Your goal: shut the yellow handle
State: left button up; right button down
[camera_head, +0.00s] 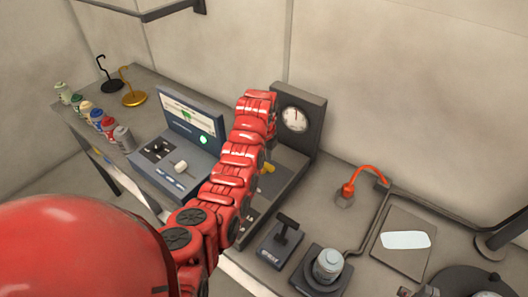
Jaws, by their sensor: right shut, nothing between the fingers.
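The yellow handle (267,168) is a small yellow piece on the dark gauge unit in the middle of the bench. Only a bit of it shows beside my red arm, so I cannot tell its exact position. My right arm reaches up across the middle of the view, its end in front of the gauge panel. My right gripper (270,149) is shut and empty, mostly hidden by the arm, close to the yellow handle. I cannot tell whether they touch. My left gripper is not in view.
The gauge panel (304,122) stands upright behind. A grey console (175,160) is left of the arm. Several small cans (97,117) line the left edge.

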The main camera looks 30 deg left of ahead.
pick_arm(q)
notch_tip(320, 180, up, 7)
jog(key=p, duration=0.3)
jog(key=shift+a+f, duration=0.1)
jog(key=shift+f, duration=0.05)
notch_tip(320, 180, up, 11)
jog(key=b, duration=0.2)
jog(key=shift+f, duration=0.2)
